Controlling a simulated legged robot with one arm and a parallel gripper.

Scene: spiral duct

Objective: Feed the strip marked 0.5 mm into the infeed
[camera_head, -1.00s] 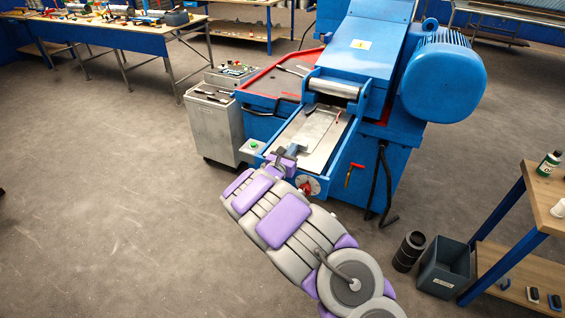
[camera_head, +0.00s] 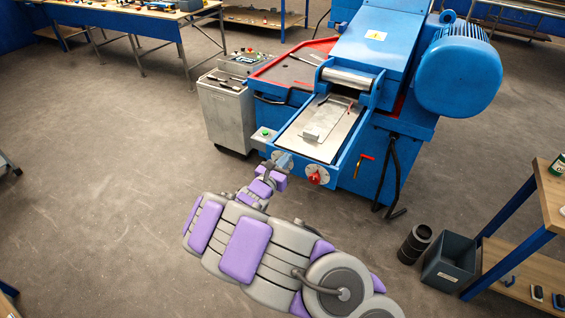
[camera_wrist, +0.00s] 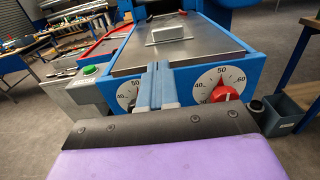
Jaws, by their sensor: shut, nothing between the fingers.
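The blue machine's infeed (camera_head: 347,80) shows a pale roller above a dark gap. A flat metal bed (camera_head: 325,127) leads up to it. A small pale block (camera_head: 313,132) rests on the bed, and shows again in the wrist view (camera_wrist: 168,34). No 0.5 mm marking is legible, so I cannot tell which piece is the strip. My gripper (camera_head: 283,160) is at the bed's front edge by the left dial; in the wrist view its blue-grey fingers (camera_wrist: 157,80) are together and empty, partly covering the left dial (camera_wrist: 127,93).
The right dial (camera_wrist: 222,82) has a red knob (camera_wrist: 226,95). A grey control cabinet (camera_head: 228,108) stands left of the bed. A dark bin (camera_head: 449,262) and a black cylinder (camera_head: 414,244) sit on the floor at right, beside a wooden bench (camera_head: 551,189). The floor at left is open.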

